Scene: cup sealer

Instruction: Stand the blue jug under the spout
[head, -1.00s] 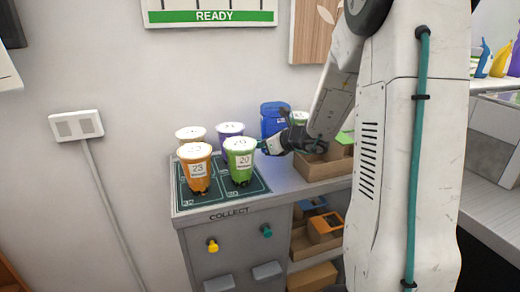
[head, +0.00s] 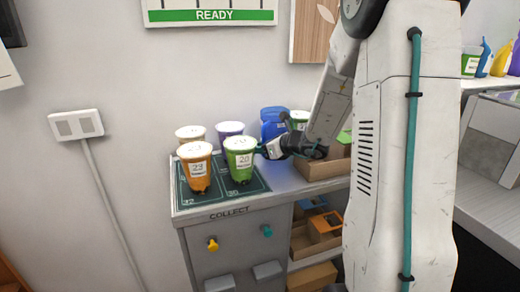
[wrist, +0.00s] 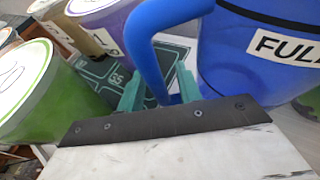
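The blue jug (head: 272,122) is at the back of the collect counter, behind the green cup and left of the cardboard box. In the wrist view the jug (wrist: 255,65) fills the right side, with a "FULL" label and a dark line. Its looped handle (wrist: 148,45) comes down between the teal fingertips of my gripper (wrist: 158,90), which look closed on it. In the head view my gripper (head: 264,149) is beside the green cup, and the jug's base is hidden. I cannot make out a spout in any view.
A green cup (head: 239,161), an orange cup (head: 198,169), a purple cup (head: 229,130) and a tan cup (head: 190,134) stand on the dark mat (head: 208,200) close by. A cardboard box (head: 322,168) is on the right. The wall is behind.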

